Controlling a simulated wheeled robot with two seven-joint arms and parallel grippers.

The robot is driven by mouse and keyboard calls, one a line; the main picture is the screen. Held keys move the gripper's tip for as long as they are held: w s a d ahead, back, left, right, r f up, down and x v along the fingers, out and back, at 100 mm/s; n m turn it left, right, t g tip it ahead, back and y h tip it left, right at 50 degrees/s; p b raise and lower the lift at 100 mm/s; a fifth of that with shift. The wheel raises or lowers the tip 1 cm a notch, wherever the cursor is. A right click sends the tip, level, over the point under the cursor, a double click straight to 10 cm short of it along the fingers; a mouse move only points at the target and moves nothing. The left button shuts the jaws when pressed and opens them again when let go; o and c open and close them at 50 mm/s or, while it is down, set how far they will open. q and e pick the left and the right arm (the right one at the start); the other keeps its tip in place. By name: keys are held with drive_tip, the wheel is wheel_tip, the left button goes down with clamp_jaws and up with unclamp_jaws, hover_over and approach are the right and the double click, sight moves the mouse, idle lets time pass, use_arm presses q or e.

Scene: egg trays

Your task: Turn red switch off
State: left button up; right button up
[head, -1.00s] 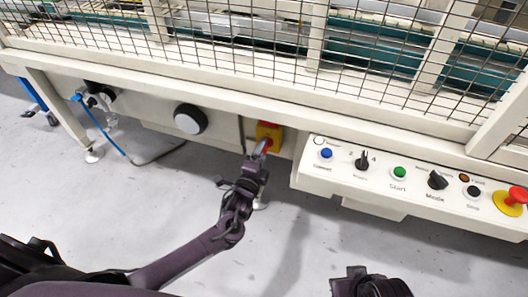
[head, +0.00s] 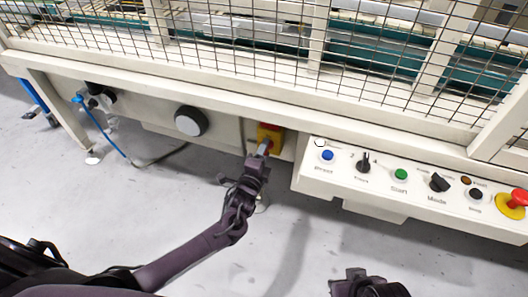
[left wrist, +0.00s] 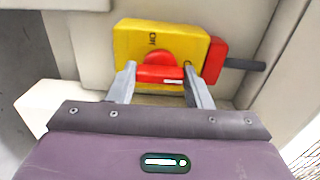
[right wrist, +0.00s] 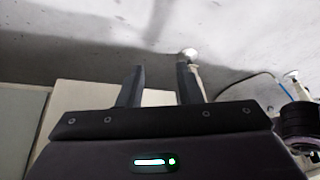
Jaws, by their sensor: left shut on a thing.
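The red switch (left wrist: 158,72) is a rotary knob on a yellow plate (left wrist: 135,38) fixed to the machine's cream frame. In the left wrist view its handle lies level across the picture. My left gripper (left wrist: 160,80) is shut on the handle, one finger at each end. In the head view the yellow plate (head: 276,134) shows just beyond my left gripper (head: 263,148), which hides part of the knob. In the right wrist view my right gripper (right wrist: 160,85) is open, with nothing between its fingers.
A control panel (head: 400,190) with several buttons and a red emergency stop (head: 515,200) is to the right of the switch. A round black-and-grey knob (head: 190,120) is to its left. Wire mesh guards the machine above. The grey floor below is clear.

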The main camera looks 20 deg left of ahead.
use_arm(q)
drive_tip(key=shift+n, duration=0.3)
use_arm(e)
drive_tip(key=shift+s, duration=0.1)
use_arm(q)
drive_tip(key=shift+n+p, duration=1.65)
drive_tip(key=shift+n, duration=6.85)
use_arm(e)
drive_tip(key=shift+s+d+r+m+g+h, duration=0.15)
drive_tip(key=shift+s+d+r+g+h, duration=0.15)
drive_tip(key=shift+d, duration=0.35)
drive_tip(key=shift+s+d+r+m+g+h, duration=0.1)
drive_tip(key=shift+s+d+m+g+h, duration=0.1)
drive_tip(key=shift+d+g, duration=0.35)
drive_tip(key=shift+s+d+r+m+g+h, duration=0.15)
drive_tip(key=shift+s+d+r+g+h, duration=0.1)
drive_tip(key=shift+d, duration=0.6)
use_arm(q)
drive_tip(key=o, duration=1)
use_arm(e)
drive_tip(key=shift+s+f, duration=0.1)
drive_tip(key=shift+s, duration=0.05)
use_arm(q)
drive_tip(key=shift+s, duration=0.1)
use_arm(e)
drive_tip(key=shift+s, duration=0.1)
